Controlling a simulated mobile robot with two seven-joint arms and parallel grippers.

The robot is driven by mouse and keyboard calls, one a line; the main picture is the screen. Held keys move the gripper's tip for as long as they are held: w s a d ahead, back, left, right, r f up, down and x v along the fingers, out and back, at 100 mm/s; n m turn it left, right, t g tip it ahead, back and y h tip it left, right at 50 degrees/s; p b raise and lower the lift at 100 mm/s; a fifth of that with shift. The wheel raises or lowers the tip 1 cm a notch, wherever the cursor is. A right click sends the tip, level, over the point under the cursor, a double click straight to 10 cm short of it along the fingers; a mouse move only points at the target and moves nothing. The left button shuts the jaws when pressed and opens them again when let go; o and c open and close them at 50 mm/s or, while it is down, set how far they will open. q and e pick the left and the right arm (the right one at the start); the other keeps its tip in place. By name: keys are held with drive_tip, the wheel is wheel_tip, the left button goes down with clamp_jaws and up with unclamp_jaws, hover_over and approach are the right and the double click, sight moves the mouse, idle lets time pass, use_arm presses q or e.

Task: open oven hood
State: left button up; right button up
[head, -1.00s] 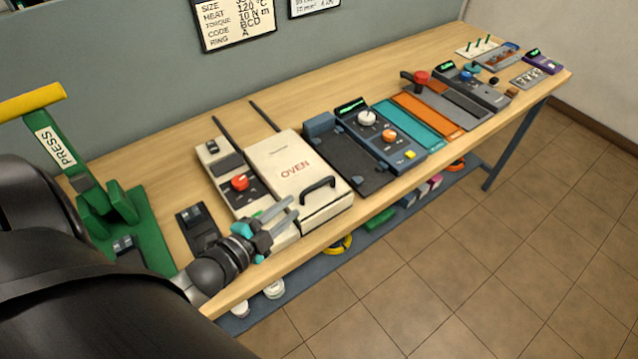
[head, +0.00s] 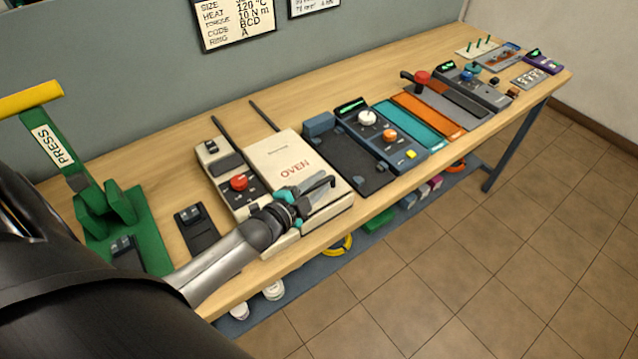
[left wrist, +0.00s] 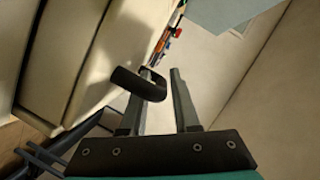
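The oven is a cream box with a flat hood (head: 285,160) marked OVEN, lying closed on the bench. A black bar handle (head: 326,184) sits on the hood near its front edge. It also shows in the left wrist view as a dark curved bar (left wrist: 138,84). My left gripper (head: 308,190) is at the handle, over the front of the hood. In the left wrist view its two fingers (left wrist: 162,88) are apart, with the handle's end reaching across the left finger into the gap. Contact cannot be told. My right gripper is in neither view.
A panel with a red knob (head: 239,182) stands left of the hood. A green press (head: 125,225) with a yellow-topped lever is at the far left. A dark tray (head: 345,160) and knob panel lie to the right. The floor in front is clear.

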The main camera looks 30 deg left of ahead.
use_arm(q)
drive_tip(key=shift+c, duration=0.4)
clamp_jaws()
idle(1.0)
